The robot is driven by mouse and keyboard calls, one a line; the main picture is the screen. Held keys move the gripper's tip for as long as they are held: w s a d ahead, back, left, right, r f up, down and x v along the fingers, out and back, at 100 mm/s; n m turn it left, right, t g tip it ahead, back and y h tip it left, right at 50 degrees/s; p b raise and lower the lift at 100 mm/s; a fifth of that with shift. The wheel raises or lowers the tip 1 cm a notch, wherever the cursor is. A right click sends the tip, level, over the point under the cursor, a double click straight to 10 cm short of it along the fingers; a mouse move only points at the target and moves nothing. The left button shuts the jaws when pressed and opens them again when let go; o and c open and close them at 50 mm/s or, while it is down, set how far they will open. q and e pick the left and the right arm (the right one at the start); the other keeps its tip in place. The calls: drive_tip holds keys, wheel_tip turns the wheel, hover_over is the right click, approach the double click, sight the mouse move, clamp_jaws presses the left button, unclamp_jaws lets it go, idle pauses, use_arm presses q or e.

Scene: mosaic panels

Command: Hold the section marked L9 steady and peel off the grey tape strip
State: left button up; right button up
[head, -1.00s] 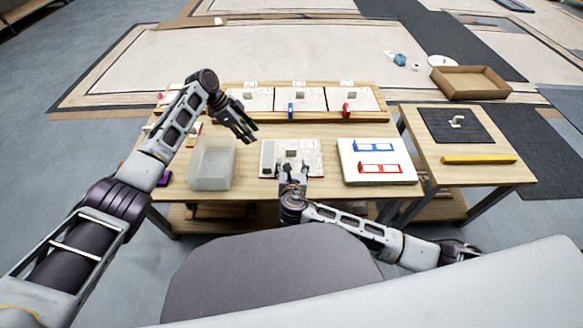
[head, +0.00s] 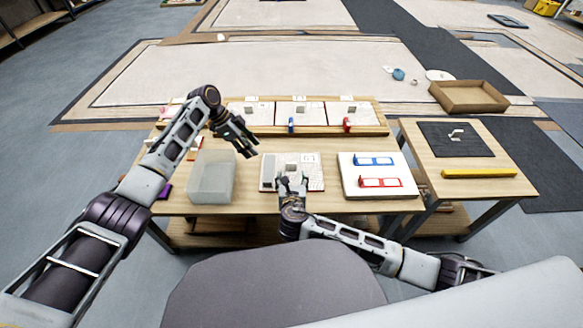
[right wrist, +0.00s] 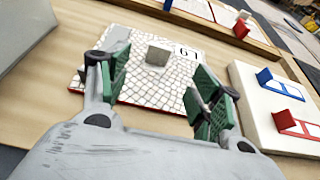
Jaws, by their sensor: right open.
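The section marked L9 (head: 308,184) is a white mosaic-patterned panel with a red edge, lying on the table. In the right wrist view the section (right wrist: 147,90) carries a grey block (right wrist: 158,53) and its label (right wrist: 187,52), seen upside down. A grey strip (right wrist: 116,42), apparently the tape, runs along its left side. My right gripper (right wrist: 161,85) is open, its green-padded fingers apart over the section's near part; the head view shows it (head: 291,184) at the near edge. My left gripper (head: 246,148) hangs above and left of the section, apparently empty; its finger gap is unclear.
A translucent bin (head: 211,178) stands left of the section. A white board (head: 350,188) with blue and red frames lies right. A wooden rack (head: 268,130) of panels stands behind. A side table (head: 435,184) holds a dark mat (head: 440,146) and yellow bar (head: 480,173).

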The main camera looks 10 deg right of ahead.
sight(291, 165)
drive_tip(key=shift+x, duration=6.3)
